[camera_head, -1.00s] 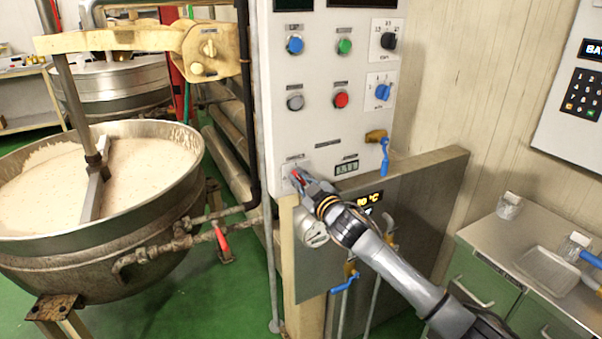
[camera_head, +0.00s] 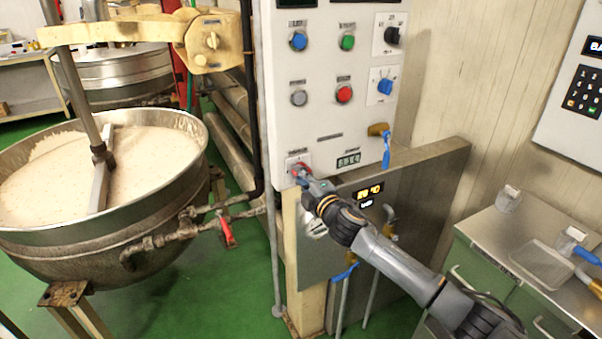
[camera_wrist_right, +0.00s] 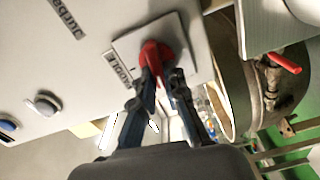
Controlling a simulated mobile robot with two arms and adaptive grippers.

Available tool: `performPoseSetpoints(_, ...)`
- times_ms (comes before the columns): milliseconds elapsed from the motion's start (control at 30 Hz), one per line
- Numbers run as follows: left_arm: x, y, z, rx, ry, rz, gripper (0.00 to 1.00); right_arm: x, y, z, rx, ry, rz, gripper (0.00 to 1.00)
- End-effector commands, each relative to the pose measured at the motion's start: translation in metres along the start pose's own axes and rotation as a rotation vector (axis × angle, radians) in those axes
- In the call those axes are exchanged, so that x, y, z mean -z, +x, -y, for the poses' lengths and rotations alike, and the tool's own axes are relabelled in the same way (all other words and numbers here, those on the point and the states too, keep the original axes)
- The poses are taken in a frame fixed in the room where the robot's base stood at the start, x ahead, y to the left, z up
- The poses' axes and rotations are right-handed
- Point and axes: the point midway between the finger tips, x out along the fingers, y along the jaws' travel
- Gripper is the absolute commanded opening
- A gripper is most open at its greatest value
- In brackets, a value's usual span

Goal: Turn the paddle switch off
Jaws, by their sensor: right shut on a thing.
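The paddle switch is a red knob (camera_wrist_right: 155,54) on a square light plate (camera_wrist_right: 178,40) at the lower left of the white control panel (camera_head: 322,125). A label sits beside the plate in the right wrist view. My right gripper (camera_head: 303,172) is at the switch, and its fingers (camera_wrist_right: 163,82) are shut on the red knob in the right wrist view. The fingers hide part of the knob. In the head view the arm covers much of the switch, and its exact angle cannot be told. My left gripper is not in view.
The panel also carries a blue (camera_head: 298,41), a green (camera_head: 347,42) and a red button (camera_head: 344,94) above the switch. A large kettle (camera_head: 90,215) of pale mix stands left. A steel counter (camera_head: 520,250) stands right. Pipes with a red-handled valve (camera_head: 226,232) run below.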

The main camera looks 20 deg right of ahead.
Motion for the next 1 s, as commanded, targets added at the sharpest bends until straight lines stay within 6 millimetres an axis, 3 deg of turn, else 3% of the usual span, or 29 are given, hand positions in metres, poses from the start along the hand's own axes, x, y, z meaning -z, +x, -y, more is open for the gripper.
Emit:
performPoseSetpoints(300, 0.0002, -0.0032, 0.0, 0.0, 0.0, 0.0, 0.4, 0.0005, -0.0002, 0.0028, 0.003, -0.11, -0.001, 0.0)
performPoseSetpoints(833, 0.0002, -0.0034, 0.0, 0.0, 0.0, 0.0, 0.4, 0.0003, -0.0003, 0.0037, 0.003, -0.131, -0.001, 0.0)
performPoseSetpoints(867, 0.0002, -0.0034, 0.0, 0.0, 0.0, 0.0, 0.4, 0.0003, -0.0003, 0.0037, 0.003, -0.131, -0.001, 0.18)
performPoseSetpoints(900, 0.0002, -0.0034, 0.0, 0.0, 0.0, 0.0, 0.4, 0.0003, -0.0003, 0.0036, 0.003, -0.13, -0.001, 0.26)
performPoseSetpoints(933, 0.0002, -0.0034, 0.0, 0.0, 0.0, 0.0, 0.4, 0.0003, -0.0002, 0.0035, 0.003, -0.13, -0.001, 0.32)
performPoseSetpoints(1000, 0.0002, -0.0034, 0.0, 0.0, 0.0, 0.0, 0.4, 0.0002, -0.0002, 0.0032, 0.002, -0.13, -0.001, 0.35)
